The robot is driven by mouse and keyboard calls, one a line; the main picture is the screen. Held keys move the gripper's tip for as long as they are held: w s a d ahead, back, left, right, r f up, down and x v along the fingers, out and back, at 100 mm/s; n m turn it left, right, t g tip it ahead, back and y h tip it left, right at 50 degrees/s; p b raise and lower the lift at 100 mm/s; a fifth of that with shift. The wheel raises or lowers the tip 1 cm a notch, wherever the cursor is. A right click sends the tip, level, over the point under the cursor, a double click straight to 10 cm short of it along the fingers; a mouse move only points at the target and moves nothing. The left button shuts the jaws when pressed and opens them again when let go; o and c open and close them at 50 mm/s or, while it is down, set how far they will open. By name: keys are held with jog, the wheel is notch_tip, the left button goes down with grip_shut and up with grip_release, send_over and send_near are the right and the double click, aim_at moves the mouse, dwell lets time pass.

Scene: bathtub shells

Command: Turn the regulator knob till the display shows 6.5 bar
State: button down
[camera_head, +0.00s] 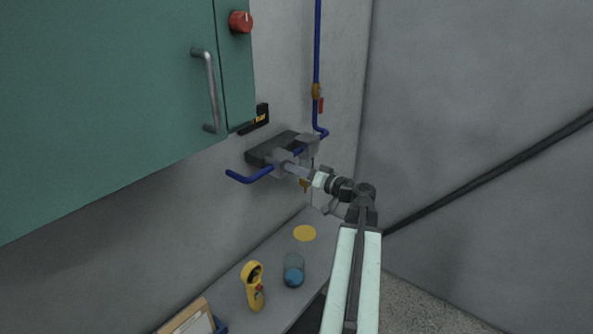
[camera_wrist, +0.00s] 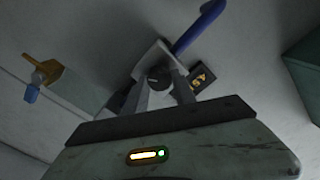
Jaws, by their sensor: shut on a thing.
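The regulator (camera_head: 264,149) is a grey block on the wall, in line with a blue pipe. Its dark round knob (camera_wrist: 158,76) shows in the wrist view between my two fingers; in the head view my gripper hides it. My gripper (camera_head: 286,163) reaches it from the right and is shut on the knob, and the fingers also show in the wrist view (camera_wrist: 160,86). The small black display (camera_head: 261,118) with amber digits is above the regulator. It is tilted in the wrist view (camera_wrist: 203,77); the digits look like 4.5, but a finger is close to its edge.
A green cabinet (camera_head: 105,95) with a metal handle (camera_head: 211,92) and a red knob (camera_head: 240,22) is at upper left. A blue pipe (camera_head: 317,45) with a valve runs up the wall.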

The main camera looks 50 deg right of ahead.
jog(key=shift+m, duration=0.9)
jog(key=c, duration=1)
grip_release()
jog(key=s, duration=0.8)
jog(key=shift+d, duration=0.35)
